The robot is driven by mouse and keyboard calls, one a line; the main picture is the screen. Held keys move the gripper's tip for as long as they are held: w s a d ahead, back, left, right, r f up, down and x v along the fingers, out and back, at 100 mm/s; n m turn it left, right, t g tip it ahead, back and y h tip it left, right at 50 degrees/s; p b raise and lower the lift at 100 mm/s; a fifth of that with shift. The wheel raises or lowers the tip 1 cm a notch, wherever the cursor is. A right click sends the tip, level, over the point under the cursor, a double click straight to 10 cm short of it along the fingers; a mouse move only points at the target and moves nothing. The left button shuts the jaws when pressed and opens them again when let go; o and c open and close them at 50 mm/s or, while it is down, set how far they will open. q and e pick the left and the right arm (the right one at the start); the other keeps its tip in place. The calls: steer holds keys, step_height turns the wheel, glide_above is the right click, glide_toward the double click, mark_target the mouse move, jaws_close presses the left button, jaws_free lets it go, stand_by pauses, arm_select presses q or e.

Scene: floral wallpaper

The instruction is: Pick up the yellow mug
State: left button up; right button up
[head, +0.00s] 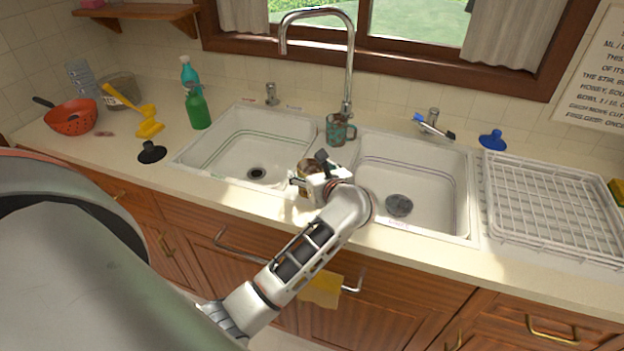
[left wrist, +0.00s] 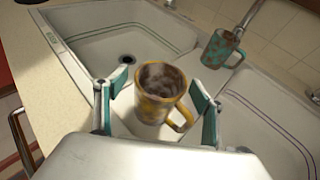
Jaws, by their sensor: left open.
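The yellow mug (left wrist: 159,96) stands upright between the open fingers of my left gripper (left wrist: 160,105) in the left wrist view. It is yellow with brownish patches, dark inside, and its handle points to the lower right. In the head view the mug (head: 308,168) is on the divider between the two sink basins, partly hidden by my left gripper (head: 312,180). The fingers are on either side of the mug; whether they touch it I cannot tell. My right gripper is not in view.
A teal and brown mug (head: 340,130) stands behind, near the faucet (head: 348,70). The left basin (head: 250,150) and right basin (head: 410,180) flank the divider. A white dish rack (head: 545,205) is at right. A green bottle (head: 198,108) and red colander (head: 72,118) are at left.

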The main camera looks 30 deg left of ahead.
arm_select(q)
steer(key=shift+w+a+f, duration=0.1)
steer(key=shift+w+a, duration=0.05)
steer(key=c, duration=1.4)
